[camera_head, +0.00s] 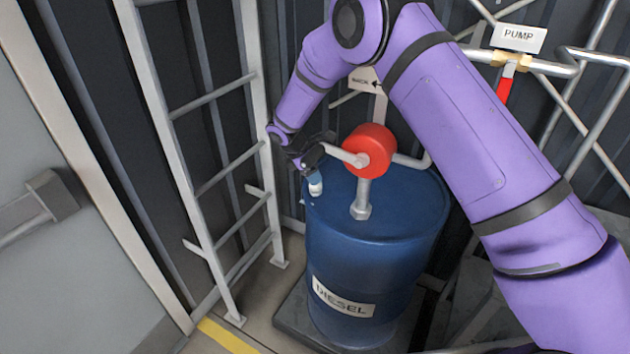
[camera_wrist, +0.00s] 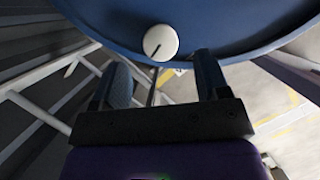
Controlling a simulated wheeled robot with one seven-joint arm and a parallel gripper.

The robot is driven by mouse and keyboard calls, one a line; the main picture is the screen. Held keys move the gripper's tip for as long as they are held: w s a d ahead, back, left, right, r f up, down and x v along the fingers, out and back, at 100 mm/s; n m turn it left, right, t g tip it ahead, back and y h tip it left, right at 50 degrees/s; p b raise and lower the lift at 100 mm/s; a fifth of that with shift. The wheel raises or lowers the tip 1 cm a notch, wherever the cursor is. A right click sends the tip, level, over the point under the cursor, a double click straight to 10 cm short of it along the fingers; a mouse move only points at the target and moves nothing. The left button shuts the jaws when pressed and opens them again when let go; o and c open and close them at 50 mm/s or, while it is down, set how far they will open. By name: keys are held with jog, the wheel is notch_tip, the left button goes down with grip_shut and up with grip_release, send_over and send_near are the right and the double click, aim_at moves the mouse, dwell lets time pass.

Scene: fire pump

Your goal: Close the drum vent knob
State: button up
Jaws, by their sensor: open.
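The blue diesel drum (camera_head: 375,255) stands upright on a dark base at the centre of the head view, and its top also shows in the wrist view (camera_wrist: 230,20). The drum vent knob (camera_wrist: 160,43) is a round white cap with a dark line across it, near the drum's rim. In the head view the knob (camera_head: 315,188) shows small at the left of the drum top. My gripper (camera_head: 312,172) is at the knob's side of the drum. In the wrist view my gripper (camera_wrist: 158,72) is open, with the knob ahead between the two fingers; contact cannot be told.
A red hand pump (camera_head: 370,150) with a metal crank stands on the drum, close to my gripper. A grey ladder (camera_head: 205,150) rises at the left. White pipes with a PUMP sign (camera_head: 518,38) and red valve handle (camera_head: 505,85) are at the right.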

jog(key=shift+x, duration=2.3)
jog(key=c, duration=0.9)
